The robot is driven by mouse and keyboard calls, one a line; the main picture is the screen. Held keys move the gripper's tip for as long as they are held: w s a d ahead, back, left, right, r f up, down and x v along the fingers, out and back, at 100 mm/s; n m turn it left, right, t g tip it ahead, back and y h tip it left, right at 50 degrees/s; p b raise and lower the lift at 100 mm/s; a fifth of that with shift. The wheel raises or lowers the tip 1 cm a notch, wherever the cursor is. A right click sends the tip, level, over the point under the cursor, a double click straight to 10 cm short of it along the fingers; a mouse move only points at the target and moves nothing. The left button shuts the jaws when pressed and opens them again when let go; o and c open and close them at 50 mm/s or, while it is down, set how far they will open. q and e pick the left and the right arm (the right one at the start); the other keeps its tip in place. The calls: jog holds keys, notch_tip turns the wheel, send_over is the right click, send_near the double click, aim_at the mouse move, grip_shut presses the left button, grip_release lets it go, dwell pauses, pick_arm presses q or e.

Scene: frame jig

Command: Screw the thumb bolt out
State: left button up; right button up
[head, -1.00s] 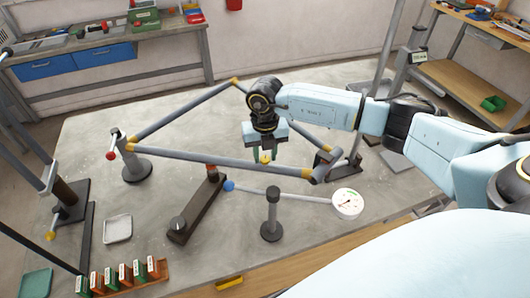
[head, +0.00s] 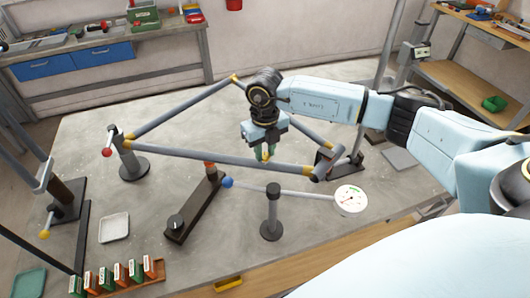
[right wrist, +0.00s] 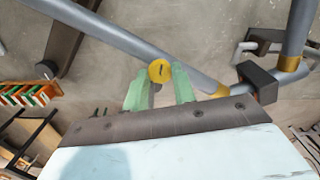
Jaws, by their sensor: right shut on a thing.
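The thumb bolt (right wrist: 160,71) shows a round yellow head with a dark slot in the right wrist view. My right gripper (right wrist: 159,80) has its green fingers on either side of that head, shut on it. In the head view my right gripper (head: 264,150) points down at the long front tube of the grey frame (head: 215,158). The bolt's shank is hidden, so I cannot tell how far it sits in the frame. My left gripper is not in view.
A dark bar with a knob (head: 195,208) lies before the frame. A black post (head: 272,215) carries a rod with a blue ball and a white dial (head: 351,200). A small tray (head: 114,228) and a rack of boxes (head: 118,275) stand at the front left.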

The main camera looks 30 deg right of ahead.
aim_at(265, 156)
jog(key=shift+n+b, duration=0.45)
jog(key=shift+n, duration=0.55)
jog(key=o, duration=1)
jog(key=shift+r, duration=0.1)
notch_tip(265, 156, up, 13)
jog(key=shift+r+b, duration=0.15)
jog(key=shift+b, duration=0.55)
jog(key=shift+s, duration=0.1)
